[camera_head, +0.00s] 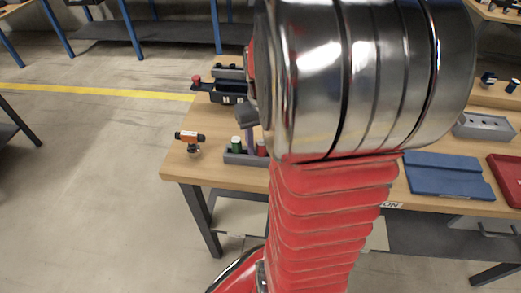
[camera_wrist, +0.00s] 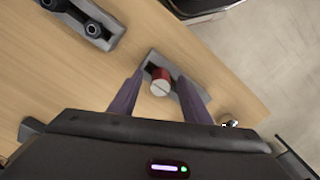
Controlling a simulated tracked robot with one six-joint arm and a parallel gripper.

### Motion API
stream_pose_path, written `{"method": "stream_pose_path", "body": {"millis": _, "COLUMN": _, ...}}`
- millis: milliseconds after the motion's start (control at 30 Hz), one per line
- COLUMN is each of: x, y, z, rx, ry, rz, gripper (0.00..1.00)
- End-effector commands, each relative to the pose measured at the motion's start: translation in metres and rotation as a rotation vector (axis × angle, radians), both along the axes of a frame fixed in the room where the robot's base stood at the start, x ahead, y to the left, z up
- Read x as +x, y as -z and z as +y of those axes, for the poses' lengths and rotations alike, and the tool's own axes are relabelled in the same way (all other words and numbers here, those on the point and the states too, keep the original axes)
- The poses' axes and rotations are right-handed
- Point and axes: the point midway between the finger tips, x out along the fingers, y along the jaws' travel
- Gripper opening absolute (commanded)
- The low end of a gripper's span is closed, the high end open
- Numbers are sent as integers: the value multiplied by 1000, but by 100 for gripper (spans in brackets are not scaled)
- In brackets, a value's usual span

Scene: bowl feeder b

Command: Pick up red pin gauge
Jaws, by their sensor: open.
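The red pin gauge (camera_wrist: 161,79) stands in a grey holder (camera_wrist: 152,57) on the wooden bench. In the wrist view it has a red body and a pale metal end, and it lies between my fingers, with visible gaps on both sides. My gripper (camera_wrist: 160,74) is open and empty. In the head view the red pin (camera_head: 262,148) is partly hidden by my arm, and a green pin (camera_head: 236,144) stands to its left in the same holder (camera_head: 238,158). One purple finger of my gripper shows just above the holder.
An orange and black tool (camera_head: 189,137) stands near the bench's left edge. A dark bin (camera_head: 217,96) and a grey block are behind. A blue tray (camera_head: 449,174) and a red tray (camera_head: 508,177) lie to the right. In the wrist view a grey block (camera_wrist: 98,22) with black knobs is upper left.

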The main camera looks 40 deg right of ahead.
Motion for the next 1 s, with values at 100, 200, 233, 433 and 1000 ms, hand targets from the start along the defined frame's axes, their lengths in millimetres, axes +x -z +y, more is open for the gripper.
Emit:
{"method": "stream_pose_path", "body": {"millis": 100, "x": 0, "y": 0, "z": 0, "rx": 0, "ry": 0, "rz": 0, "gripper": 44}}
{"method": "stream_pose_path", "body": {"millis": 200, "x": 0, "y": 0, "z": 0, "rx": 0, "ry": 0, "rz": 0, "gripper": 44}}
{"method": "stream_pose_path", "body": {"millis": 233, "x": 0, "y": 0, "z": 0, "rx": 0, "ry": 0, "rz": 0, "gripper": 44}}
{"method": "stream_pose_path", "body": {"millis": 433, "x": 0, "y": 0, "z": 0, "rx": 0, "ry": -1, "rz": 0, "gripper": 37}}
{"method": "stream_pose_path", "body": {"millis": 1000, "x": 0, "y": 0, "z": 0, "rx": 0, "ry": -1, "rz": 0, "gripper": 0}}
